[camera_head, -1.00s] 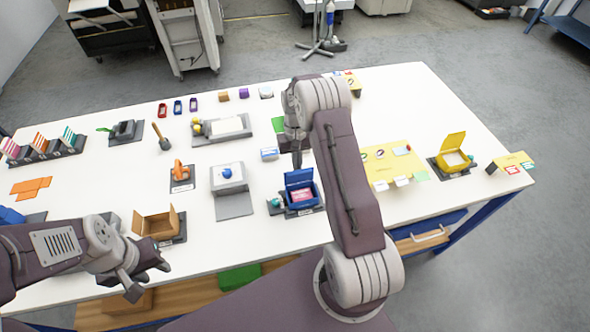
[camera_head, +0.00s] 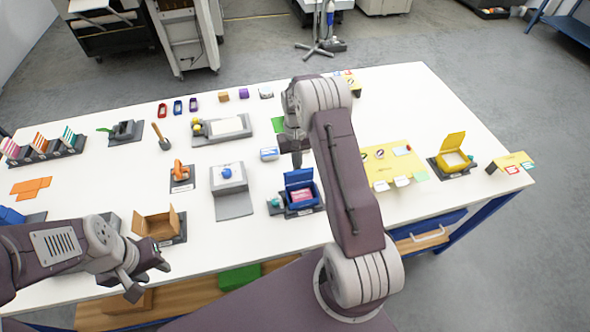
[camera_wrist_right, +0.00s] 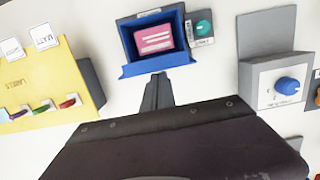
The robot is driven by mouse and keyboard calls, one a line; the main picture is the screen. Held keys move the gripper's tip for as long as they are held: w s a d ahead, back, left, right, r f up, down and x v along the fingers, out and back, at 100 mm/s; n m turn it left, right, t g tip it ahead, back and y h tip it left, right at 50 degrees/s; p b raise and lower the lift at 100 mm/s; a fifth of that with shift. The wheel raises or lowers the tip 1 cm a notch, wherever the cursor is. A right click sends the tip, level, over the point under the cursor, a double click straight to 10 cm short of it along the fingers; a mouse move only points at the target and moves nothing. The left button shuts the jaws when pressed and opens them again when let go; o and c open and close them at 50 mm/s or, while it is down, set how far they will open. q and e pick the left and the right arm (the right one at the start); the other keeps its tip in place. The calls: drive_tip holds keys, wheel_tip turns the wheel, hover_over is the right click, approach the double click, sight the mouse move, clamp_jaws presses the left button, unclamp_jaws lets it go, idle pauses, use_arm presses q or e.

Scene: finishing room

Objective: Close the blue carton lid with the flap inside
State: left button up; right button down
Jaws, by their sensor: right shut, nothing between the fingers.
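The blue carton (camera_head: 302,197) stands on a dark base with its lid (camera_head: 298,178) raised at the far side. A pink item (camera_head: 302,195) lies inside. In the right wrist view the carton (camera_wrist_right: 127,42) is open, the pink item (camera_wrist_right: 153,39) shows, and the lid (camera_wrist_right: 158,65) is the edge nearest my gripper. A flap cannot be told apart clearly. My right gripper (camera_head: 297,160) is shut and empty, behind the lid; its fingers (camera_wrist_right: 157,90) point at the lid in the wrist view, contact unclear. My left gripper (camera_head: 146,280) is open and empty at the table's front edge.
A teal knob (camera_wrist_right: 203,28) is beside the carton. A grey box with a blue dial (camera_head: 228,178) stands left of it. A yellow board (camera_head: 392,163) and an open yellow carton (camera_head: 453,158) are to the right. An open brown carton (camera_head: 157,224) is near my left gripper.

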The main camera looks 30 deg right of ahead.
sight(300, 172)
drive_tip(key=shift+s, duration=0.15)
drive_tip(key=shift+s+a, duration=0.2)
drive_tip(key=shift+s, duration=0.65)
idle(0.3)
drive_tip(key=shift+s+a+f, duration=0.15)
drive_tip(key=shift+s+a, duration=0.05)
drive_tip(key=shift+s, duration=0.4)
